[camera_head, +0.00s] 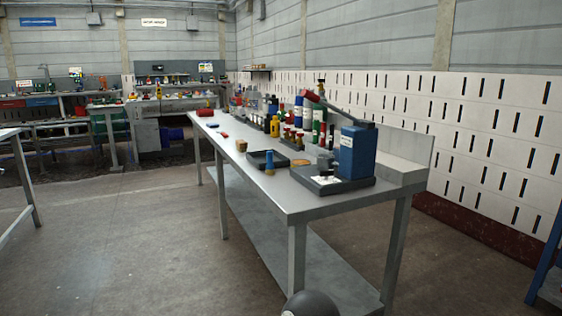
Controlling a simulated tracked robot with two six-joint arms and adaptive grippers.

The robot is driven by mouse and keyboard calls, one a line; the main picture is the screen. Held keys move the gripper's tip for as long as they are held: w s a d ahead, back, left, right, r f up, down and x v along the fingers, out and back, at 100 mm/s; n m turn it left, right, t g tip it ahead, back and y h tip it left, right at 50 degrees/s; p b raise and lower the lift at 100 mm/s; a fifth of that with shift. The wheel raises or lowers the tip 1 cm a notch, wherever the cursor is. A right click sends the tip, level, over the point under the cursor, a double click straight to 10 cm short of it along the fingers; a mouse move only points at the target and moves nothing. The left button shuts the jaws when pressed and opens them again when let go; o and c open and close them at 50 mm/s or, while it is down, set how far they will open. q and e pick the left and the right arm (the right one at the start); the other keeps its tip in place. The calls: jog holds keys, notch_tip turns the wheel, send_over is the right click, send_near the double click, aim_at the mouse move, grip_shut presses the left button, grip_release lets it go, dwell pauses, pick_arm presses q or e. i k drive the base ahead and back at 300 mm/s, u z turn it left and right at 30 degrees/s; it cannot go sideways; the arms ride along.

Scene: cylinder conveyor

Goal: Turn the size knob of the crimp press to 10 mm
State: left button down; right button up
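The crimp press (356,152) stands on the near end of a long grey metal bench (300,207). It has a blue upright body, a dark base and a raised dark lever with a red grip that points up and to the left. A small pale patch shows on the front of its base, too small to tell whether it is the size knob. I cannot read any size marking. Neither of my grippers is in view.
A dark tray (267,160) and a small blue-and-tan cylinder (269,162) are left of the press. Several bottles and cylinders line the bench behind. The concrete floor (140,245) left of the bench is open. Another table (12,134) stands at the left edge.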

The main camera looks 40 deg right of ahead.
aim_at(328, 173)
jog(key=z, duration=0.35)
jog(key=i, duration=1.2)
jog(key=z, duration=0.8)
jog(key=k, duration=0.8)
jog(key=z, duration=0.2)
jog(key=i, duration=0.85)
jog(key=u, duration=0.1)
